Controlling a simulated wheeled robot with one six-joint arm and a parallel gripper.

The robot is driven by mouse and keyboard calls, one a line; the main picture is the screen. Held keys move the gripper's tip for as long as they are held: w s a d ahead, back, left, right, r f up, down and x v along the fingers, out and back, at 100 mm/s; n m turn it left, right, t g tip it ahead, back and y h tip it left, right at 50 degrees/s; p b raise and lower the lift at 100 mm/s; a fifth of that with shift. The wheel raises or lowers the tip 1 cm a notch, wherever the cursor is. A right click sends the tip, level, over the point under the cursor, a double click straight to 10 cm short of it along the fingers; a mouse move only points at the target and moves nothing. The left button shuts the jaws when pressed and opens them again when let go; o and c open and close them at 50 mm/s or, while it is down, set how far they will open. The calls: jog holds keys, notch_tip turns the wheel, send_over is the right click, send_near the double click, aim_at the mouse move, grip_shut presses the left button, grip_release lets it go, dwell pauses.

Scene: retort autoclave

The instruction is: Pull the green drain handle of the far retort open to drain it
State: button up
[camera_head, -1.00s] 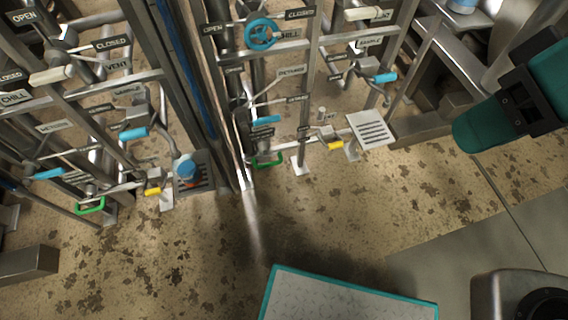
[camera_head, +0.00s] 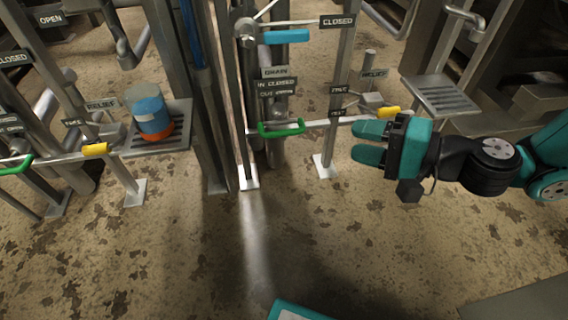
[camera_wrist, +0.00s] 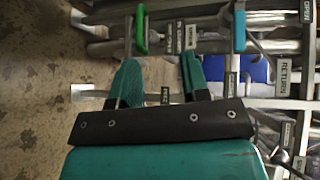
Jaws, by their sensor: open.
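A green drain handle (camera_head: 281,128) is a loop on the middle valve rack, below the DRAIN sign (camera_head: 275,72). It also shows at the top of the wrist view (camera_wrist: 141,30). A second green handle (camera_head: 16,165) is at the left edge of the head view, on the left rack; I cannot tell from the pictures which rack belongs to the far retort. My gripper (camera_head: 356,142) is open and empty, to the right of the middle green handle and apart from it. In the wrist view its two fingers (camera_wrist: 160,68) point toward the pipes, with the green handle beyond them.
A yellow relief handle (camera_head: 388,113) is just above my gripper. A blue handle (camera_head: 286,37) is above the green one. A grated drain plate (camera_head: 446,96) is behind on the right. A blue and orange container (camera_head: 150,112) stands on the left grate.

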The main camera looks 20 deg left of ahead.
notch_tip(320, 180, down, 6)
jog(key=w+f+m+t+b, duration=0.1)
jog(key=w+m+t+b, duration=0.1)
jog(key=p, duration=1.5)
send_near(287, 135)
jog(key=a, duration=0.2)
jog(key=b+x, duration=0.1)
jog(key=x, duration=0.1)
jog(key=b+x, duration=0.2)
jog(key=x, duration=0.1)
jog(key=b+x, duration=0.2)
jog(key=x, duration=0.1)
jog(key=shift+w+f, duration=0.25)
jog(key=shift+w+a+r, duration=0.1)
jog(key=shift+w+a, duration=0.05)
jog(key=shift+a, duration=0.25)
grip_shut()
